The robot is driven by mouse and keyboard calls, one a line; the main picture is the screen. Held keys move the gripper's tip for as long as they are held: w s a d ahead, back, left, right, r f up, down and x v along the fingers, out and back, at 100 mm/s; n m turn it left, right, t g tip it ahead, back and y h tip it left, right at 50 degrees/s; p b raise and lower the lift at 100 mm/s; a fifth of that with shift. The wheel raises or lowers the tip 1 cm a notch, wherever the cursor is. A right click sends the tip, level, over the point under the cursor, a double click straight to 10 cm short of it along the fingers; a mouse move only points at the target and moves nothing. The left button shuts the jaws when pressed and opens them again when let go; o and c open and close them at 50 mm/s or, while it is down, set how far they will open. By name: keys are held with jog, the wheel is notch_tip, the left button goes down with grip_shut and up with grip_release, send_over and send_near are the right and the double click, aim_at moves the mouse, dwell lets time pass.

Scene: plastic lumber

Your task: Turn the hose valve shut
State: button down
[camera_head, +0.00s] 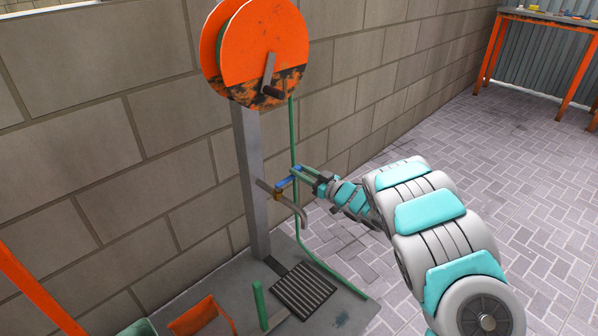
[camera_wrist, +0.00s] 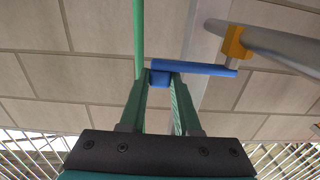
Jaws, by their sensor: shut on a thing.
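The hose valve has a blue lever handle (camera_head: 289,179) on a brass body (camera_head: 278,195), with a grey curved spout (camera_head: 302,215) on a grey post (camera_head: 250,170). In the wrist view the blue handle (camera_wrist: 195,68) runs sideways, and its right end meets the orange-yellow valve body (camera_wrist: 234,46) on the grey pipe (camera_wrist: 275,42). My gripper (camera_head: 303,174) reaches in from the right. In the wrist view its green fingers (camera_wrist: 160,85) are shut on the handle's left end, where a blue part shows between the fingertips.
A green hose (camera_head: 292,130) hangs from the orange reel (camera_head: 255,50) close beside my gripper. A block wall (camera_head: 90,130) stands behind the post. A dark drain grate (camera_head: 303,288) lies below. The paved floor at right is open, with an orange-legged table (camera_head: 548,18) far back.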

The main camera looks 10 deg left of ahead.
jog(key=shift+r, duration=0.1)
jog(key=c, duration=0.6)
grip_release()
jog(key=b+v, duration=0.1)
jog(key=v, duration=0.6)
jog(key=shift+s+d, duration=0.25)
jog(key=shift+d, duration=0.05)
